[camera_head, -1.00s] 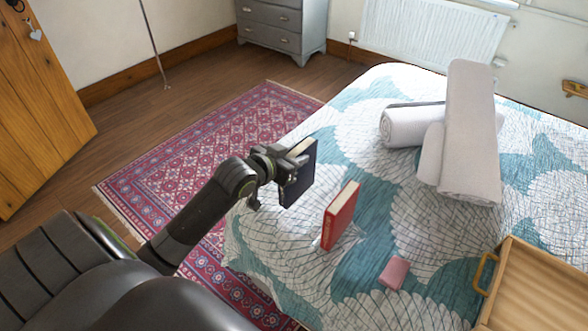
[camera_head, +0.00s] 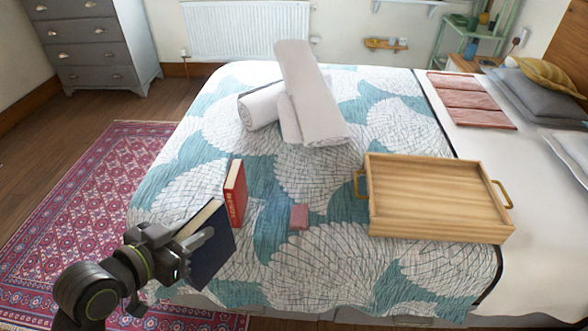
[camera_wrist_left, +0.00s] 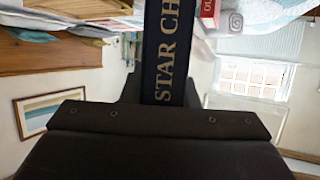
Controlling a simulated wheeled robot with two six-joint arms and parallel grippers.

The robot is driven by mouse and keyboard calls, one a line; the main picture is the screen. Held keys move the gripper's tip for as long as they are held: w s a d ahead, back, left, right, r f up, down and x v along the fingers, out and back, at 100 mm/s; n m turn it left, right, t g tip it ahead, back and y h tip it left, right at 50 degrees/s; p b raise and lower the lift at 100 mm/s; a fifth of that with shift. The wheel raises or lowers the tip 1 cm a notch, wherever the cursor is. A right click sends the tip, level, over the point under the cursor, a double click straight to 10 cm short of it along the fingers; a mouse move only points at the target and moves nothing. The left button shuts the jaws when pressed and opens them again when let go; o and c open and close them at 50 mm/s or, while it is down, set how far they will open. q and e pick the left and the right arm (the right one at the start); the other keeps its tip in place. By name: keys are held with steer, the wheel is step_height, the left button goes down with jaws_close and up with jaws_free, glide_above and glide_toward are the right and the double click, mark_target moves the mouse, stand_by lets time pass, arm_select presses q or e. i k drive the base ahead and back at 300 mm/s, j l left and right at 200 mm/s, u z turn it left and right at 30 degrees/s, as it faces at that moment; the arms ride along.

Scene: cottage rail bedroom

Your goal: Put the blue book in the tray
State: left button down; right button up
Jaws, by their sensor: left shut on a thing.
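The dark blue book (camera_head: 212,260) is held by my left gripper (camera_head: 190,246) near the bed's front left edge. It is tilted in the head view. In the left wrist view its spine (camera_wrist_left: 167,55), with gold letters reading "STAR CH", stands between the fingers. My left gripper is shut on it. The wooden tray (camera_head: 440,198) lies on the bed to the right, with a handle at each end, and is empty. The book is well apart from the tray. My right gripper is not in view.
A red book (camera_head: 235,193) stands upright on the bed just beyond the blue book. A small pink block (camera_head: 299,216) lies between it and the tray. Rolled white towels (camera_head: 308,95) lie farther back. The quilt in front of the pink block is clear.

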mark_target(432, 191)
steer(key=l+z, duration=0.1)
steer(key=z, duration=0.65)
steer(key=i+l+z, duration=0.1)
steer(key=z, duration=0.25)
steer(key=i+l, duration=0.4)
steer(key=l, duration=0.15)
steer(key=i+l, duration=0.4)
steer(key=l, duration=0.15)
